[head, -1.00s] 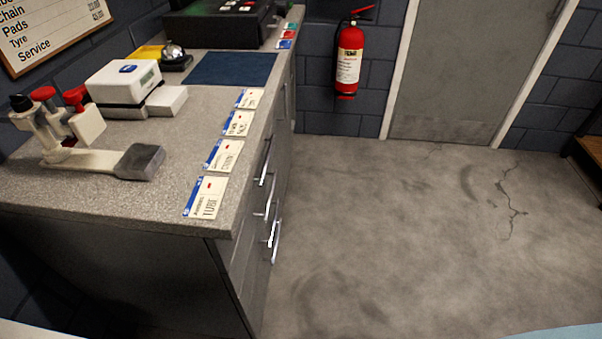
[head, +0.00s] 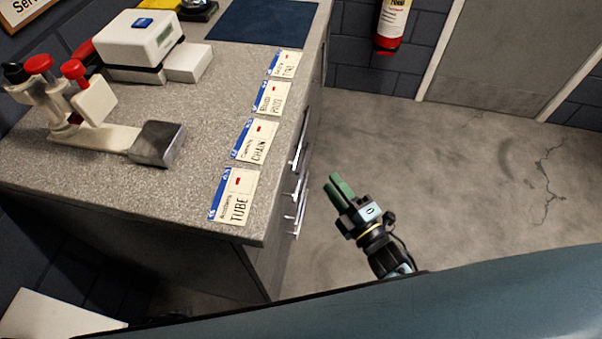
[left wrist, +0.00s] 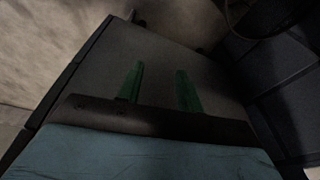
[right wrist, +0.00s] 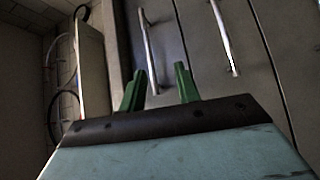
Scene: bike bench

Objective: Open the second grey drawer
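The grey drawers are in the side of the counter cabinet, with bar handles stacked one below another in the head view: a top handle (head: 300,147), a middle handle (head: 299,184) and a lower handle (head: 300,214). The drawer fronts look closed. My right gripper (head: 338,187) is just right of the handles, apart from them. Its green fingers are open and empty in the right wrist view (right wrist: 160,75), with two bar handles beyond, one near (right wrist: 148,45) and one farther right (right wrist: 225,38). My left gripper (left wrist: 160,72) is open and empty, facing a dark flat panel, outside the head view.
The speckled countertop (head: 200,105) carries a clamp tool (head: 100,120), a white box device (head: 138,42) and several labelled cards (head: 233,197) along its edge. A fire extinguisher (head: 391,25) hangs on the back wall. The concrete floor (head: 450,180) right of the cabinet is clear.

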